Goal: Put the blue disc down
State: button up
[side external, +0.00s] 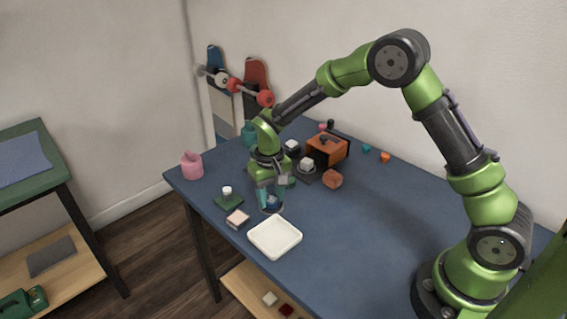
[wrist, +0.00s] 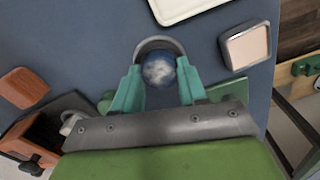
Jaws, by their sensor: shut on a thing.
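The blue disc (wrist: 159,69) shows in the wrist view as a round, marbled blue and white thing between my gripper's two teal fingers. My gripper (wrist: 158,76) is shut on it. A grey curved rim (wrist: 158,41) arcs around the disc's far side; I cannot tell whether the disc touches it. In the side external view my gripper (side external: 271,197) points down, low over the blue table, with the disc (side external: 271,201) small and partly hidden between the fingers. The disc's underside is hidden.
A white tray (side external: 275,237) lies just in front of my gripper. A small pink-topped box (side external: 237,219) and a green base with a white knob (side external: 228,202) are to the left. An orange block (side external: 332,179) and an orange box (side external: 327,148) stand right. The table's right part is clear.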

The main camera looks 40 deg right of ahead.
aim_at(271, 198)
jog(key=o, duration=1.1)
jog(key=s+r+t, duration=0.1)
jog(key=s+r, duration=0.1)
jog(key=r, duration=0.7)
jog(key=s+r, duration=0.2)
jog(key=r, duration=0.7)
jog(key=s+d+r+t+y, duration=0.1)
jog(key=s+r+t, duration=0.1)
jog(key=s, duration=0.7)
jog(key=s+d+r+m+t+y, duration=0.1)
jog(key=s+r+t, duration=0.2)
jog(key=s, duration=0.6)
jog(key=shift+s+d+t, duration=0.3)
jog(key=shift+d+t, duration=0.05)
jog(key=shift+t, duration=0.25)
jog(key=shift+r, duration=0.15)
